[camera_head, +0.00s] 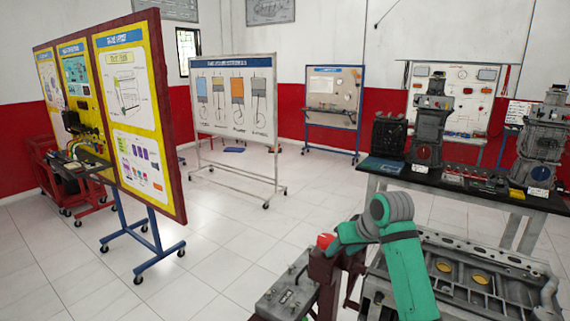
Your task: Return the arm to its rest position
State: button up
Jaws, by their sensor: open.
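A teal and grey jointed arm, which looks like mine, rises at the lower middle right of the head view. It bends at a grey joint near its top, and a shorter teal part reaches down to the left. My gripper cannot be made out in this view. Nothing held can be seen.
Close by are an engine block (480,275) at lower right and a dark red stand (328,275) with a grey metal box (285,298). A black-topped bench (455,186) holds engine parts. Wheeled display boards (140,165) stand left. The tiled floor (220,245) between is clear.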

jog(key=a+f+m+t+y, duration=0.2)
jog(key=a+f+t, duration=0.1)
jog(key=a+f, duration=1.3)
jog(key=s+a+f+m+t, duration=0.1)
jog(key=s+a+f+t, duration=0.15)
jog(key=s+f, duration=0.5)
jog(key=s+a+f+m+t, duration=0.1)
jog(key=s+a+f+m, duration=0.15)
jog(key=s+f, duration=0.5)
jog(key=s+f+t+h, duration=0.1)
jog(key=s+f+h, duration=0.1)
jog(key=s, duration=1)
jog(key=s+f+h, duration=0.2)
jog(key=s+h, duration=0.1)
jog(key=s, duration=0.9)
jog(key=s+d+r+n+t, duration=0.1)
jog(key=s+d+r, duration=0.1)
jog(key=s+r, duration=0.3)
jog(key=s+d+r+n, duration=0.2)
jog(key=s+r, duration=0.4)
jog(key=s, duration=0.6)
jog(key=shift+s+d+t, duration=0.3)
jog(key=shift+s+t, duration=0.05)
